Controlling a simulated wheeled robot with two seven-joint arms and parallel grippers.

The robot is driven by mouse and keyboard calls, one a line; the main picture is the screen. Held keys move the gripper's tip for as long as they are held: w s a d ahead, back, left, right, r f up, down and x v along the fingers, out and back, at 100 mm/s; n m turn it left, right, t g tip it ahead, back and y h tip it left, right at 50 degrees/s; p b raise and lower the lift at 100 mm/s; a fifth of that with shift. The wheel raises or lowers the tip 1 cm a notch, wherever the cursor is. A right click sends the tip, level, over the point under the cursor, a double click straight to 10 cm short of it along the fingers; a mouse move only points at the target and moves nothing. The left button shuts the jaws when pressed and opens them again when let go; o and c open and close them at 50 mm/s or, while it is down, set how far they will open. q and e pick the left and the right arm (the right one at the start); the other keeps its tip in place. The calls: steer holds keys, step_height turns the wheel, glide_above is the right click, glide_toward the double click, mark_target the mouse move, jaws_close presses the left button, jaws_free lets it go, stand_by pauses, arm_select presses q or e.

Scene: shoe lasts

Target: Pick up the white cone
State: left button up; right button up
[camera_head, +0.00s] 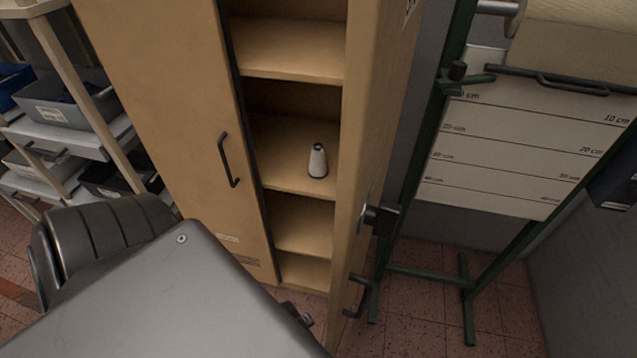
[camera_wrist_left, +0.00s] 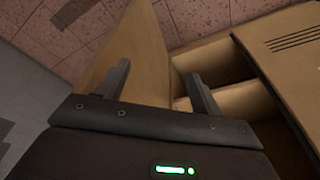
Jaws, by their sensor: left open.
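The white cone (camera_head: 318,162), with a dark top and dark base rim, stands upright on a middle shelf (camera_head: 275,150) of the tan cabinet, near the open right side. My left gripper (camera_wrist_left: 160,85) shows in the left wrist view with its two fingers spread apart and nothing between them. Cabinet panels and shelves lie beyond the fingers, and the cone is not visible in that view. In the head view, the gripper cannot be clearly made out. My right gripper is not in view.
The cabinet's left door (camera_head: 165,110) is closed, and its right door (camera_head: 375,150) stands open. A green metal stand (camera_head: 420,150) with a marked white board (camera_head: 520,140) is at the right. A rack with bins (camera_head: 65,105) is at the left. The floor is red tile.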

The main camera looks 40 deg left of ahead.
arm_select(q)
step_height(320, 180, up, 14)
steer(key=w+t, duration=0.1)
steer(key=w, duration=0.2)
steer(key=m+t+y, duration=1)
steer(key=m+y, duration=0.1)
steer(key=m, duration=1.4)
glide_toward(318, 146)
steer(key=shift+s+d+f, duration=0.15)
steer(key=shift+d+f, duration=0.05)
steer(key=shift+f, duration=0.3)
steer(key=shift+s+d+f, duration=0.2)
steer(key=shift+f, duration=0.3)
steer(key=shift+m+y, duration=0.4)
steer(key=x, duration=0.4)
steer(key=r+x, duration=0.1)
steer(key=x, duration=0.1)
steer(key=shift+a+b, duration=0.25)
steer(key=shift+b, duration=0.05)
steer(key=x, duration=0.4)
steer(key=shift+w+d+r+p, duration=0.15)
steer(key=shift+w+r+p, duration=0.05)
steer(key=shift+w+p, duration=0.25)
steer(key=shift+w+a, duration=0.25)
